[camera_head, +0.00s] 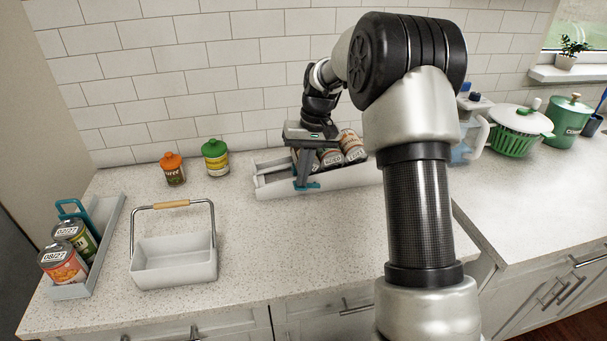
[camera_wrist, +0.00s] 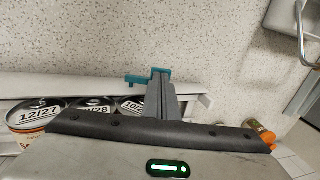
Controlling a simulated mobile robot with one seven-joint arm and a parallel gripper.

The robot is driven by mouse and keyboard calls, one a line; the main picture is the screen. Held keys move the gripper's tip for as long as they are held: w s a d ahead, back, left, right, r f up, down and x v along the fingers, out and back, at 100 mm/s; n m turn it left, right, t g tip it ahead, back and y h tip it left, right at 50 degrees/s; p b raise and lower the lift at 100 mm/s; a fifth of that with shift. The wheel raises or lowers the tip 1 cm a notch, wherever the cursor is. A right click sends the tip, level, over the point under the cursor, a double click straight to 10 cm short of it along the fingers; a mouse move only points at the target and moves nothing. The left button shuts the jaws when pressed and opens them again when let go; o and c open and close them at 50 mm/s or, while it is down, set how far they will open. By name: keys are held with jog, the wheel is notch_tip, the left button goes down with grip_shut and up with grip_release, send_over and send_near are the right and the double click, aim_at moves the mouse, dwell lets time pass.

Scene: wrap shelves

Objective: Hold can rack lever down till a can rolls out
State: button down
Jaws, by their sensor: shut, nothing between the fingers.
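The white can rack (camera_head: 345,180) stands on the counter near the wall, with several cans (camera_head: 350,146) lying in it. In the wrist view, date labels such as 12/27 show on the can ends (camera_wrist: 40,115). The rack's teal lever (camera_head: 313,186) is at its front left; it also shows in the wrist view (camera_wrist: 133,79). My gripper (camera_head: 303,182) is shut and empty, pointing down with its fingertips at the lever. The fingers hide part of the lever; whether they press on it, and how far down it is, I cannot tell.
A grey rack (camera_head: 108,240) with two cans and a teal lever stands at the far left. A white basket (camera_head: 175,262) with a raised handle is at front left. Orange-lidded (camera_head: 174,170) and green-lidded (camera_head: 215,157) jars stand near the wall. The counter before the can rack is clear.

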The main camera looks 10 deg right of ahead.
jog(key=shift+a+f+h, duration=0.15)
jog(key=shift+a+h, duration=0.05)
jog(key=shift+h, duration=0.1)
jog(key=shift+a+f+h, duration=0.35)
jog(key=shift+a+h, duration=0.1)
jog(key=shift+h, duration=0.35)
jog(key=shift+a+f+h+p, duration=0.3)
jog(key=shift+f+h, duration=0.25)
jog(key=shift+h, duration=0.25)
jog(key=shift+s, duration=0.1)
jog(key=shift+r+p, duration=0.65)
jog(key=shift+r, duration=0.35)
notch_tip(320, 180, up, 14)
jog(key=d+p, duration=0.1)
jog(key=p, duration=0.2)
jog(key=shift+d, duration=0.25)
